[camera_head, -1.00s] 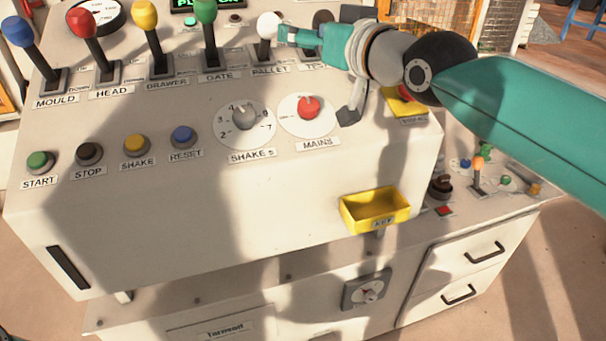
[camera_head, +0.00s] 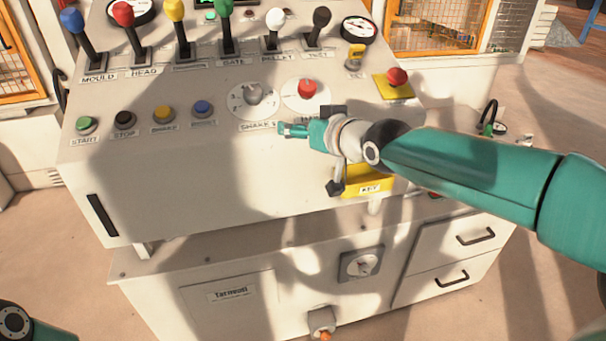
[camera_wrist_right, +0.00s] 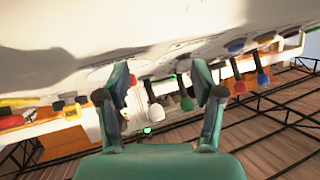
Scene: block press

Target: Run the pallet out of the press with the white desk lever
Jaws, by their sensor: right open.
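The white-knobbed PALLET lever (camera_head: 276,19) stands about upright in its slot on the desk, between the green GATE lever (camera_head: 225,10) and a black lever (camera_head: 320,20). My right gripper (camera_head: 284,130) is apart from it, nearer the desk's front, over the area below the SHAKE S dial. In the right wrist view its two fingers (camera_wrist_right: 161,80) are spread and empty. The white knob (camera_wrist_right: 157,115) shows beyond them, roughly centred in the gap. The pallet cannot be made out. My left gripper is out of view.
Blue (camera_head: 72,19), red (camera_head: 123,13) and yellow (camera_head: 174,9) levers stand to the left. The red MAINS knob (camera_head: 307,88) and a red mushroom button on a yellow plate (camera_head: 393,88) lie near my right arm. A yellow KEY tray (camera_head: 378,183) hangs at the front edge.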

